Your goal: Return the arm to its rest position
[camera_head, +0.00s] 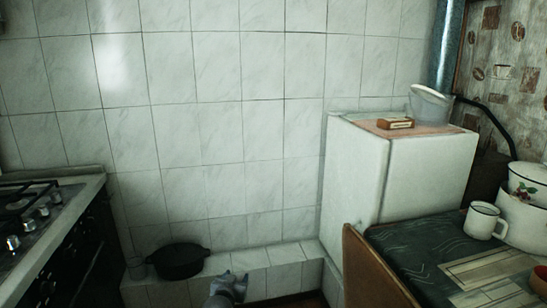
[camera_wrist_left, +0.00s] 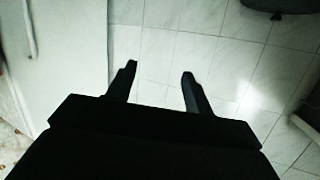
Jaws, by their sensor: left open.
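My left gripper (camera_head: 228,287) shows at the bottom middle of the head view, low in front of the tiled ledge. In the left wrist view its two dark fingers (camera_wrist_left: 159,70) stand apart with nothing between them, and white tiles show beyond. The rest of the left arm is mostly out of the head view. My right gripper is in neither view.
A stove (camera_head: 50,230) is at left. A white fridge (camera_head: 350,185), a chair (camera_head: 372,270) and a table (camera_head: 400,245) with a white mug (camera_head: 483,221) are at right.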

